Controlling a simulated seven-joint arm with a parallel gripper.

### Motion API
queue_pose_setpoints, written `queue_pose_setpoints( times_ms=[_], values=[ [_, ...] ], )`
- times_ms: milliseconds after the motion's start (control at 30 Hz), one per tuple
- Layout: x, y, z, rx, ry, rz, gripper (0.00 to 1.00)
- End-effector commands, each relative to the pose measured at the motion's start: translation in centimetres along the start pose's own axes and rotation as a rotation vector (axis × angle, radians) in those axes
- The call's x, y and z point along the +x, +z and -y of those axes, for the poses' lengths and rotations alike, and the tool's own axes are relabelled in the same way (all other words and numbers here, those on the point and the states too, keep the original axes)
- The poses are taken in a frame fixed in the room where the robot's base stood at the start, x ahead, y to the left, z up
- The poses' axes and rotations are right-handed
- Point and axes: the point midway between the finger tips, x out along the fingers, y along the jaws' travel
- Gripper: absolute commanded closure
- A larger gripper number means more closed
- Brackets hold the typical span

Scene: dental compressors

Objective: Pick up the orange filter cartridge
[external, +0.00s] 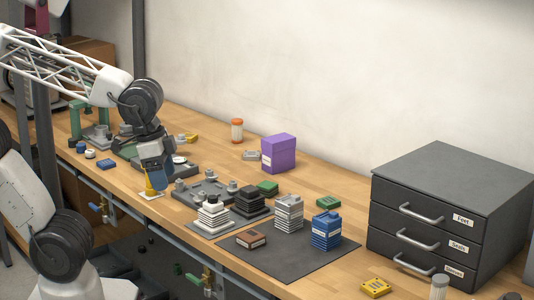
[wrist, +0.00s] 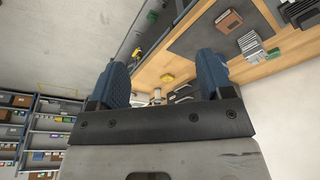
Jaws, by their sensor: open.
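I cannot make out the orange cylinder in the wrist view.
A yellow part on a white square (external: 150,194) is close beside my fingers. A purple box (external: 279,153) stands right of the cylinder. A dark drawer unit (external: 450,200) stands right. Bare wood lies around the cylinder.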

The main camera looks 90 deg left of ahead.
Motion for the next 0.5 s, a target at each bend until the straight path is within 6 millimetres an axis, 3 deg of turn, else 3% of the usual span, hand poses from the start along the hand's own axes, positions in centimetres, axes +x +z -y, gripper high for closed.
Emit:
queue_pose_setpoints(
  times_ms=[167,467,500],
  values=[
    [-0.5,-0.1,0.0,0.0,0.0,-0.001,0.27],
    [-5.3,-1.3,0.0,0.0,0.0,-0.004,0.27],
    [-4.9,-1.6,0.5,0.004,-0.015,0.003,0.27]
  ],
)
